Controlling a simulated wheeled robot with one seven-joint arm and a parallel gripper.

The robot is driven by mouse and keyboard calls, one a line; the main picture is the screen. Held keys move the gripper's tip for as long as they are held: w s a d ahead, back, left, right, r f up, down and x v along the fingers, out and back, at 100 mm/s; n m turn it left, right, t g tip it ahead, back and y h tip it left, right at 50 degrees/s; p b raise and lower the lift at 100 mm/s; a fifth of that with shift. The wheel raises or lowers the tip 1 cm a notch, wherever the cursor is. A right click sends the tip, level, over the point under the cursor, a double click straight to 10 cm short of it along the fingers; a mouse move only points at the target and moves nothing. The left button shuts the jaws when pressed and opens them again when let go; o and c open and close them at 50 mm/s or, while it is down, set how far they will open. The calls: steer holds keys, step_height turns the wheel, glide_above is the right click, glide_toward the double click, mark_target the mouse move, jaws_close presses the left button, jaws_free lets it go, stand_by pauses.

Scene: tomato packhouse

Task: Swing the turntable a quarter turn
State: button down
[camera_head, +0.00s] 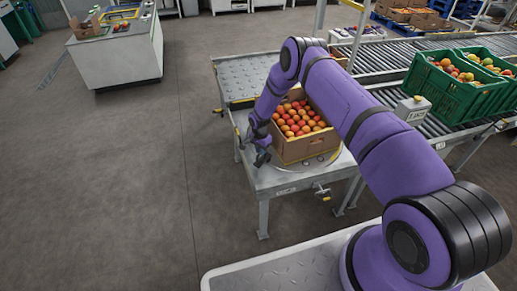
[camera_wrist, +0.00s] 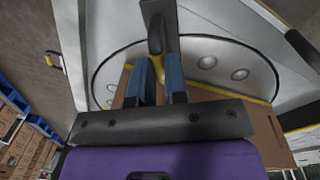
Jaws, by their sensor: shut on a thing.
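The turntable (camera_head: 331,160) is a round grey disc set in a metal table. Its studded surface (camera_wrist: 207,63) and curved edge show in the wrist view. A cardboard box (camera_head: 308,148) full of red and orange tomatoes stands on it and hides most of it; part of the box also shows in the wrist view (camera_wrist: 233,119). My gripper (camera_head: 262,157) is at the left side of the box, low over the table. In the wrist view my gripper (camera_wrist: 158,64) has its blue-padded fingers shut on a dark grey handle (camera_wrist: 155,25) at the turntable's edge.
A roller conveyor (camera_head: 388,57) runs behind, and green crates (camera_head: 453,93) of tomatoes stand on the line at right. A small grey control box (camera_head: 412,109) is beside the table. A white workbench (camera_head: 117,57) stands far left. The floor at left is clear.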

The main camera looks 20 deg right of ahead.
steer(key=s+d+n, duration=0.2)
steer(key=s+d, duration=0.2)
steer(key=d, duration=0.1)
steer(key=s+d+n, duration=0.3)
steer(key=s+d, duration=0.1)
steer(key=d, duration=0.2)
steer(key=s+d+n, duration=0.3)
steer(key=s+d, duration=0.1)
steer(key=d, duration=0.2)
steer(key=shift+s, duration=0.2)
steer(key=d+n, duration=0.1)
steer(key=d, duration=0.2)
steer(key=d+n, duration=0.1)
steer(key=d, duration=0.3)
steer(key=s+d+n, duration=0.1)
steer(key=d+n, duration=0.1)
steer(key=d, duration=0.2)
steer(key=shift+d+t, duration=0.1)
steer(key=shift+t, duration=0.3)
steer(key=w+d+n, duration=0.4)
steer(key=d+n, duration=0.1)
steer(key=d, duration=0.7)
steer(key=shift+d, duration=0.25)
steer(key=shift+w+d+r, duration=0.1)
steer(key=shift+w+r, duration=0.05)
steer(key=c, duration=1.1)
jaws_free()
steer(key=shift+c, duration=0.2)
